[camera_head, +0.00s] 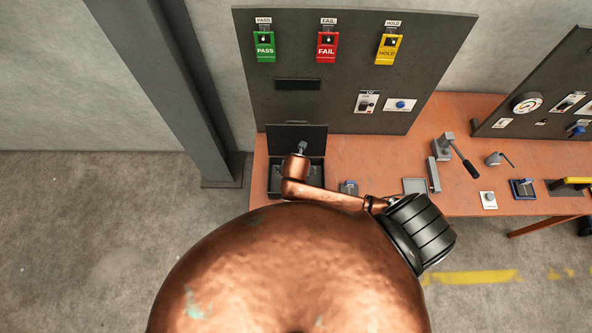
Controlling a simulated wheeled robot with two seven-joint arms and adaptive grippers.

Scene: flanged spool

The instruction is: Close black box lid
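The black box (275,179) stands on the left end of the orange-brown table, below the large dark panel. Its lid (285,136) is open and stands upright at the back. A copper-coloured jointed piece (332,199) crosses in front of the box and hides part of its inside and front. A small grey tip (301,147) on top of that piece overlaps the lid in this view. I cannot tell whether it touches the lid. I can make out no gripper fingers, left or right.
A big copper dome (285,265) fills the foreground, with a ribbed black cylinder (425,228) at its right. The dark panel (300,105) carries green, red and yellow tags. A lever fixture (445,150) and small devices stand on the table (375,160). A grey column is at left.

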